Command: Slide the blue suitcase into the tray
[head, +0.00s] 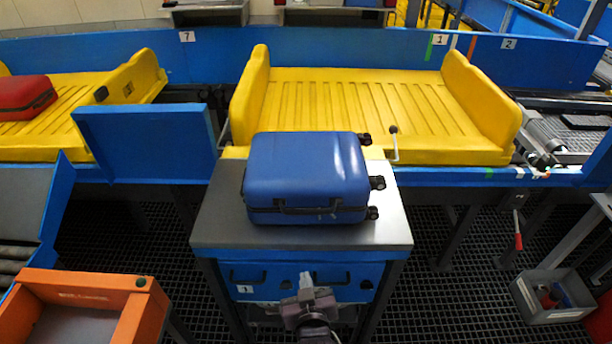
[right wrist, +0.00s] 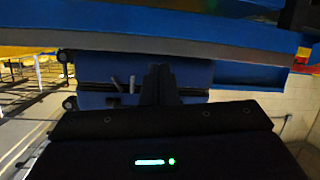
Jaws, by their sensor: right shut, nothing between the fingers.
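The blue suitcase (head: 306,170) lies flat on the grey-topped table (head: 215,220), close to its far edge. Its wheels face right and its handle side faces me. The empty yellow tray (head: 482,95) is just beyond the table, with raised walls at its left and right ends. My right gripper (head: 305,284) is shut and empty at the near side of the table, apart from the suitcase in the head view. In the right wrist view the suitcase (right wrist: 102,74) appears upside down behind the shut fingers (right wrist: 160,84). My left gripper is not in view.
Another yellow tray (head: 140,80) with a red suitcase (head: 27,97) stands at the left. A blue panel (head: 147,142) stands left of the table. An orange bin (head: 135,305) is at the lower left, and a grey box (head: 535,298) is on the floor at right.

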